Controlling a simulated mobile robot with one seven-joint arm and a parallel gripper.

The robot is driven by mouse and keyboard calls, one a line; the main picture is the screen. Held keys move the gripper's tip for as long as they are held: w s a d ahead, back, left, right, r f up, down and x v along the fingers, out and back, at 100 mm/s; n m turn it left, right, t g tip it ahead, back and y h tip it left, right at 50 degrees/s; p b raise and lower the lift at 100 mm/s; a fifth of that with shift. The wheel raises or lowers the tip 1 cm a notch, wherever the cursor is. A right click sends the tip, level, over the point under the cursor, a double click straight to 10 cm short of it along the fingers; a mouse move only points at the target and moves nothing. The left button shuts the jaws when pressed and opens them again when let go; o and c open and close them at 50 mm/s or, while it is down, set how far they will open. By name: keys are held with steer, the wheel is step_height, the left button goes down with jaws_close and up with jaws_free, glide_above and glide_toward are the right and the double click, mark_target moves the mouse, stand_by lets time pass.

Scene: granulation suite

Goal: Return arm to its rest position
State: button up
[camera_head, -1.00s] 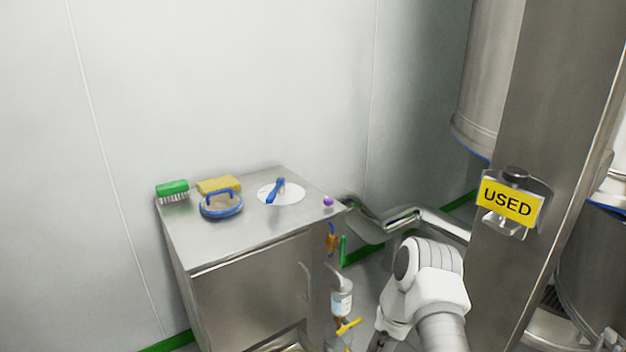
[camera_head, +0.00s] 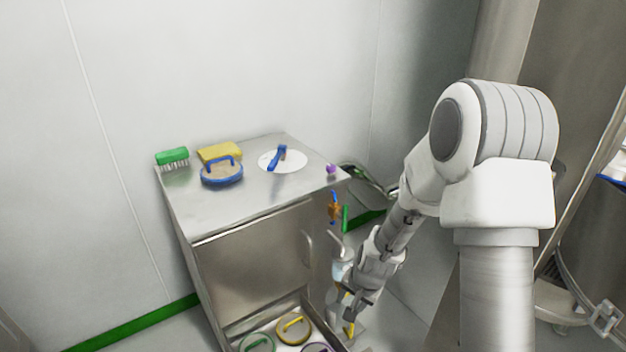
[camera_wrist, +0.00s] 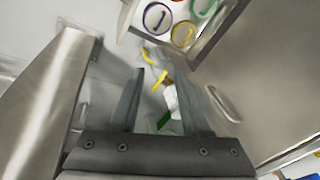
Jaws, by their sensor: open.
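My white arm stands at the right of the head view and reaches down and left. My gripper (camera_head: 348,312) points down beside the right side of the steel cabinet (camera_head: 262,270). In the wrist view its two fingers (camera_wrist: 163,75) are spread apart, with nothing visibly held between them. Yellow and green items (camera_wrist: 158,88) show beyond the fingers, blurred. The arm hides part of the space behind it.
On the cabinet top are a green brush (camera_head: 172,158), a yellow sponge (camera_head: 219,152), a blue-handled round pad (camera_head: 222,173) and a white disc (camera_head: 294,161) with a blue tool (camera_head: 277,157). An open drawer (camera_head: 228,333) holds colored rings. Steel vessels stand right.

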steer(key=s+d+r+n+t, duration=0.1)
steer(key=s+r+n, duration=0.15)
steer(key=r, duration=0.75)
steer(key=s+d+r+n, duration=0.1)
steer(key=s+r, duration=0.3)
steer(key=r, duration=0.6)
steer(key=s+d+r+n+t+h, duration=0.1)
steer(key=s+d+r+n+t, duration=0.15)
steer(key=s+r, duration=1)
step_height(320, 180, up, 15)
steer(key=s+p, duration=0.2)
steer(key=p, duration=1.4)
steer(key=shift+d+f+g, duration=0.2)
steer(key=shift+d+g, duration=0.15)
steer(key=shift+g, duration=0.1)
